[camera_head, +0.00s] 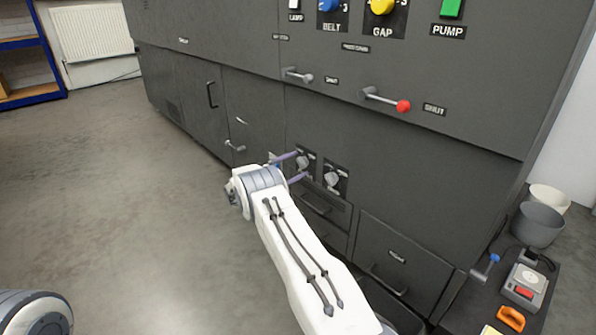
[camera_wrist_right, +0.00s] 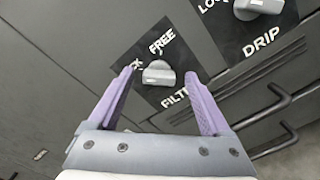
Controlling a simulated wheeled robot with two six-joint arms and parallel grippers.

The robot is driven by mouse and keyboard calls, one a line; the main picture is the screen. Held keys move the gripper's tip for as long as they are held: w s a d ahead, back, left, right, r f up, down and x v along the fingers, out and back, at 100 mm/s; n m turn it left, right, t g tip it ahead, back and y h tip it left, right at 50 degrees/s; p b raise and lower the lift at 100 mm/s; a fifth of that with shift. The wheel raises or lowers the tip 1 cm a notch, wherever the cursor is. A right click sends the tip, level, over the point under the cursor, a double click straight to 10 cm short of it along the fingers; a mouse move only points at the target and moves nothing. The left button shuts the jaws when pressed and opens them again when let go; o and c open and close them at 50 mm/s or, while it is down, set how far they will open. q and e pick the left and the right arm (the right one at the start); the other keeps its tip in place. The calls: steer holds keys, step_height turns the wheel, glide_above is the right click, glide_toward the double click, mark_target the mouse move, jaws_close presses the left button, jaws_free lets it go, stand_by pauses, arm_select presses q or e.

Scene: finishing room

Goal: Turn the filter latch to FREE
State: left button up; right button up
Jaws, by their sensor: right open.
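The filter latch is a grey knob (camera_wrist_right: 158,74) on a black plate, with FREE lettered above it and FILTER below right, partly hidden by a finger. In the head view the latch (camera_head: 302,162) is on the dark machine's lower front. My right gripper (camera_wrist_right: 160,80) is open, with one purple finger on each side of the knob. I cannot tell whether the fingers touch it. In the head view the right gripper (camera_head: 300,166) reaches the panel from the left. The knob's bar lies roughly level in the wrist view; which setting it marks is unclear. My left gripper is out of view.
The DRIP knob (camera_wrist_right: 258,8) is close beside the latch and also shows in the head view (camera_head: 333,180). A red-tipped lever (camera_head: 385,100) and a grey handle (camera_head: 298,75) stick out above. Drawers lie below. The floor (camera_head: 120,190) on the left is clear.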

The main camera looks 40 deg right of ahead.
steer(key=shift+d, duration=0.55)
jaws_close()
